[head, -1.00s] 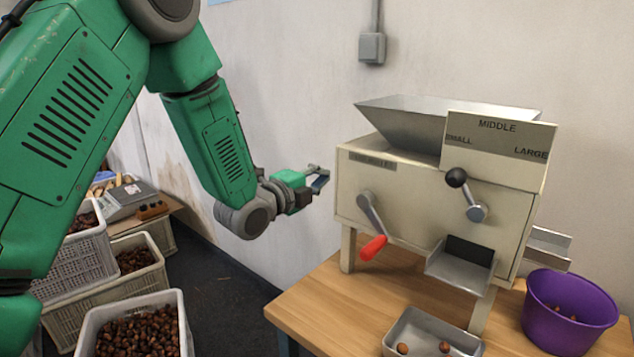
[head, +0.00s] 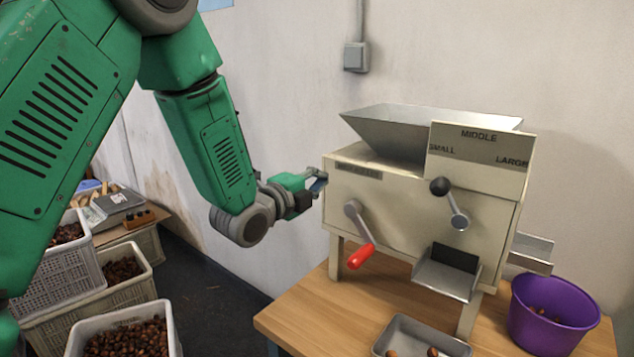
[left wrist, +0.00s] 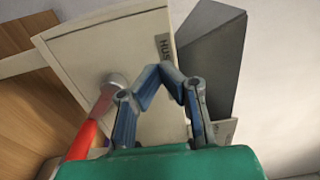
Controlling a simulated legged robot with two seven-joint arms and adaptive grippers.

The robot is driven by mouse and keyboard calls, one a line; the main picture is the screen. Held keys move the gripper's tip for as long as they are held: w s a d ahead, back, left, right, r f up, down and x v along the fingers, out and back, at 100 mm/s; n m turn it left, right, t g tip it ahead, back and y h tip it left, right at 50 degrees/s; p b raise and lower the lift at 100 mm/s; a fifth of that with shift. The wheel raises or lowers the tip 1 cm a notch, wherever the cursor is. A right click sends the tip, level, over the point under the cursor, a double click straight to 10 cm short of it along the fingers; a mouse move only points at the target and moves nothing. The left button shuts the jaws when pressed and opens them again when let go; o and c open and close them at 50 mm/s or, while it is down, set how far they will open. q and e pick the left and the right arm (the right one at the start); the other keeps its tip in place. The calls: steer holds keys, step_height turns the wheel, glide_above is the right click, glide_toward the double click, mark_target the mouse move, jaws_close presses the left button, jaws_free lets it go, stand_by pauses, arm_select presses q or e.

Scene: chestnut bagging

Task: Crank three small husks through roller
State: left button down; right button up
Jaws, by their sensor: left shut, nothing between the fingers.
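The husk roller machine (head: 400,205) is a cream box with a grey metal hopper (head: 385,128) on top. Its crank (head: 358,225) with a red handle (head: 361,257) hangs down and to the right on the front. A black-knobbed lever (head: 450,203) sits under a plate marked small, middle and large, knob toward the upper left. My left gripper (head: 319,183) is shut and empty at the machine's left edge, above and left of the crank. In the left wrist view the fingertips (left wrist: 172,75) meet in front of the machine's face, with the red handle (left wrist: 85,137) to the left. My right gripper is out of view.
A metal tray (head: 425,337) with a few brown nuts or husks stands on the wooden table (head: 300,318), below the chute (head: 447,275). A purple bowl (head: 550,315) with some nuts stands at right. Crates of chestnuts (head: 125,340) stand on the floor at left.

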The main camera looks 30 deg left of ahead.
arm_select(q)
steer(key=s+b, duration=0.1)
steer(key=s, duration=1.1)
steer(key=shift+a+r+b, duration=0.15)
steer(key=shift+a+b, duration=0.05)
steer(key=shift+b, duration=0.1)
steer(key=s+d+f+n+g, duration=0.1)
steer(key=s+f+n+g, duration=0.15)
steer(key=f, duration=0.65)
steer(key=s+d+f+n+g+y, duration=0.1)
steer(key=s+d+f+n+g, duration=0.2)
steer(key=f, duration=0.5)
steer(key=s+f+n+g, duration=0.1)
steer(key=f+n+g, duration=0.25)
steer(key=f, duration=0.55)
steer(key=s+d+f+n+g, duration=0.2)
steer(key=s+f+n+g, duration=0.2)
steer(key=s+f, duration=0.4)
steer(key=s+d+f+n+g, duration=0.3)
steer(key=s+f, duration=0.5)
steer(key=s, duration=0.5)
steer(key=shift+n+g+y, duration=0.3)
steer(key=shift+n+g, duration=0.4)
steer(key=shift+n, duration=0.4)
